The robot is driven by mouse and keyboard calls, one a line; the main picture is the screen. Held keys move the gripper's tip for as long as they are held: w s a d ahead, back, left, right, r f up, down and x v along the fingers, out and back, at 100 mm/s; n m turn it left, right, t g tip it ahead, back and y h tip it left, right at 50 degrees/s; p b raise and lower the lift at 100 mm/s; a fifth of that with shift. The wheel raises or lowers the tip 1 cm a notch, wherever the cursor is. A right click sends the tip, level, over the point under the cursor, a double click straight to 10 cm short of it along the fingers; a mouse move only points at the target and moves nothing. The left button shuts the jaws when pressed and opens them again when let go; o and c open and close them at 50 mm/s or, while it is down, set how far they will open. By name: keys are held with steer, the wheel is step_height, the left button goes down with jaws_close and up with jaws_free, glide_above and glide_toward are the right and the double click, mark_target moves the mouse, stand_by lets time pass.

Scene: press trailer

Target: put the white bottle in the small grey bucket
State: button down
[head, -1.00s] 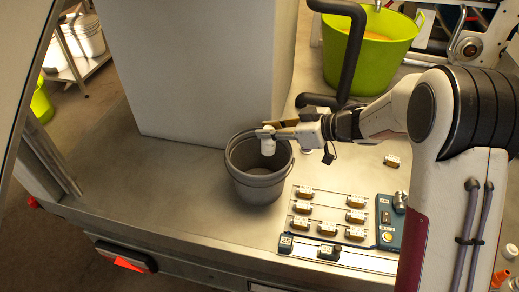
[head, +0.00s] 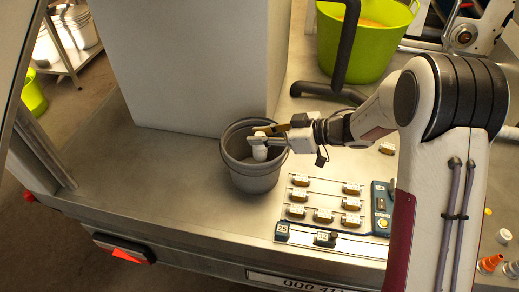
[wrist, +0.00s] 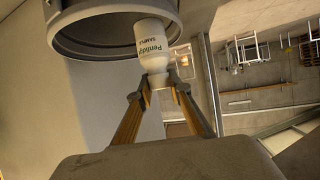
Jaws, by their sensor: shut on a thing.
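The small grey bucket (head: 252,180) stands on the metal deck, and in the wrist view its rim (wrist: 75,48) fills the upper left. The white bottle (head: 260,150) is in my gripper, over the bucket's opening in the head view. In the wrist view the bottle (wrist: 151,42) has green and dark print, and its upper part overlaps the bucket's mouth. My gripper (head: 266,139) is shut on the bottle; its two fingers (wrist: 163,92) close around the narrow end. I cannot tell exactly how far the bottle is below the rim.
A grey block (head: 195,60) stands just behind the bucket. A board with several small brown-and-white parts (head: 322,215) lies to the right of it. A lime green tub (head: 372,50) stands at the back. The deck (head: 150,170) left of the bucket is clear.

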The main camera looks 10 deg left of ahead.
mark_target(260, 155)
steer(key=shift+f, duration=1.5)
steer(key=shift+f, duration=1.85)
steer(key=shift+f, duration=0.6)
